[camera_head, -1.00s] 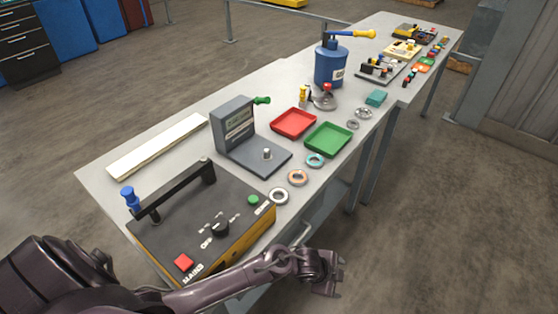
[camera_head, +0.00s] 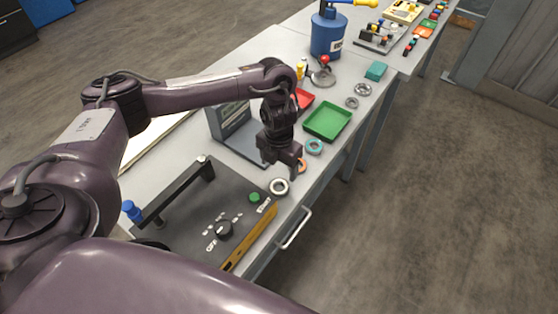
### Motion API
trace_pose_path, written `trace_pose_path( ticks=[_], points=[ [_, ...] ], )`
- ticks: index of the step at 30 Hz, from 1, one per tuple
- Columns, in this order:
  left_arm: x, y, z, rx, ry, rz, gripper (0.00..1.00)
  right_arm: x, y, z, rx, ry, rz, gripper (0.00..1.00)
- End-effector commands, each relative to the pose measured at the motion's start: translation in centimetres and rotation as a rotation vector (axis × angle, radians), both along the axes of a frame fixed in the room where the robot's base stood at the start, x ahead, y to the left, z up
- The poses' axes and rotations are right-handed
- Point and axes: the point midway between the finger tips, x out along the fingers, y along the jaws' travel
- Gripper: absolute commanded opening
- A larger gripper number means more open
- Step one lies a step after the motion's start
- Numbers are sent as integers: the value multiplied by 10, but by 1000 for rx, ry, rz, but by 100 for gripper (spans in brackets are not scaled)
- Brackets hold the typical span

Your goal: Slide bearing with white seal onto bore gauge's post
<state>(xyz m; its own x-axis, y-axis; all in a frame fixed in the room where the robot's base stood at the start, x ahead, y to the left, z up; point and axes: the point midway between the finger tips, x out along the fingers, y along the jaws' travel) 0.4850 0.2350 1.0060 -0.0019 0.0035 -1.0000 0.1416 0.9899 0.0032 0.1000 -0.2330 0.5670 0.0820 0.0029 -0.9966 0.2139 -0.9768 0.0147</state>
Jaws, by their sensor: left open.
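The bearing with the white seal (camera_head: 279,187) lies flat on the bench beside the black control box's right corner. The bore gauge (camera_head: 233,118) is the grey upright with a flat base plate (camera_head: 243,148), partly covered by my left arm. Its post is hidden behind my gripper. My left gripper (camera_head: 283,166) is open and points down, above and just beyond the white-sealed bearing, in front of the gauge's base. It holds nothing that I can see. My right gripper is out of view.
An orange-sealed bearing (camera_head: 302,165) is partly hidden by the gripper; a teal-sealed one (camera_head: 314,147) lies behind it.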

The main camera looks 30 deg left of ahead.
Motion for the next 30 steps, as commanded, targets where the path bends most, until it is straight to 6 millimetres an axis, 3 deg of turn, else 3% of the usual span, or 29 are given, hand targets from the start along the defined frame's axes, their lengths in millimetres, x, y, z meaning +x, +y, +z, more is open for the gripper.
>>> trace_pose_path(
  ticks=[10,18,30],
  points=[
    [1,-1,-52,-1,-2,3,75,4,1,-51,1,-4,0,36],
    [0,-1,-86,-2,-1,2,75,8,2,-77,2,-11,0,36],
    [1,-1,-92,-2,-2,3,75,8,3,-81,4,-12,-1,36]
  ],
)
